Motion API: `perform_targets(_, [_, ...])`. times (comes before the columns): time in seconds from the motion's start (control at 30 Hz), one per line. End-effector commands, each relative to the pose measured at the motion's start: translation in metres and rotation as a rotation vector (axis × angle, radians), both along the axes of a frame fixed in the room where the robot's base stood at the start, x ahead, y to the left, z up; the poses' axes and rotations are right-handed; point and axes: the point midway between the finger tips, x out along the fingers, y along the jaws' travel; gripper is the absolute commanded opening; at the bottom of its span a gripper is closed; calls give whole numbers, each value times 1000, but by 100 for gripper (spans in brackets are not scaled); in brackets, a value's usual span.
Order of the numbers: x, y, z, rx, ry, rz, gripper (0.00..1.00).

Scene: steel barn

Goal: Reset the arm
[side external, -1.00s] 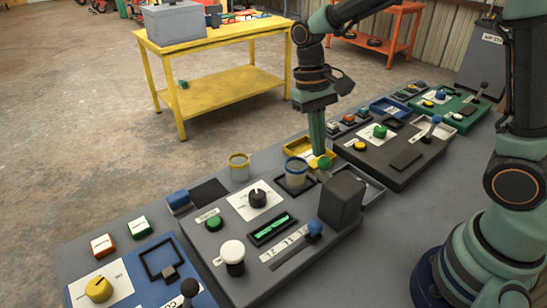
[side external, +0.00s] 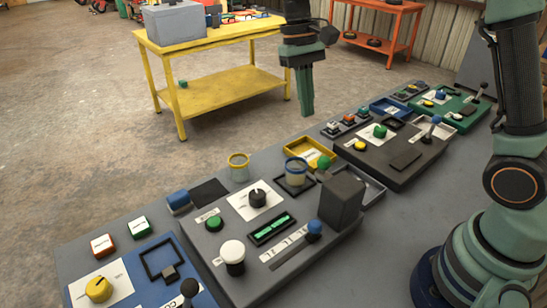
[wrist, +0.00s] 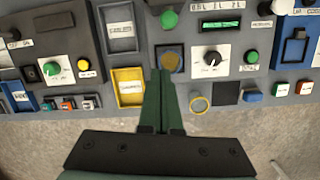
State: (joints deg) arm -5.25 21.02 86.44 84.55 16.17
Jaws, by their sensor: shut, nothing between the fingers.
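My gripper (side external: 306,112) is shut and empty, pointing down in the air above the far edge of the bench in the side view. Its green fingers (wrist: 161,82) lie together in the wrist view. Below it on the bench are a yellow tray (side external: 312,148), a cup with a blue rim (side external: 296,172) on a dark square holder, and a yellow-rimmed cup (side external: 239,170). A green ball-shaped knob or ball (side external: 323,162) is beside the blue-rimmed cup. My gripper touches none of them.
A grey control panel (side external: 225,212) with a dial, buttons and a slider fills the middle of the bench. A dark panel (side external: 376,167) and a blue panel (side external: 125,290) flank it. A yellow table (side external: 215,40) stands on the floor behind.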

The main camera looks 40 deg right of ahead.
Motion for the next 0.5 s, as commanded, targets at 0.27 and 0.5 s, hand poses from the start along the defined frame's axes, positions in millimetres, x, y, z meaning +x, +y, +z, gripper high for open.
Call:
perform_targets(0.27, [8,-2,34,1,-1,0,0])
perform_targets(0.5, [-1,-5,47,9,-54,12,0])
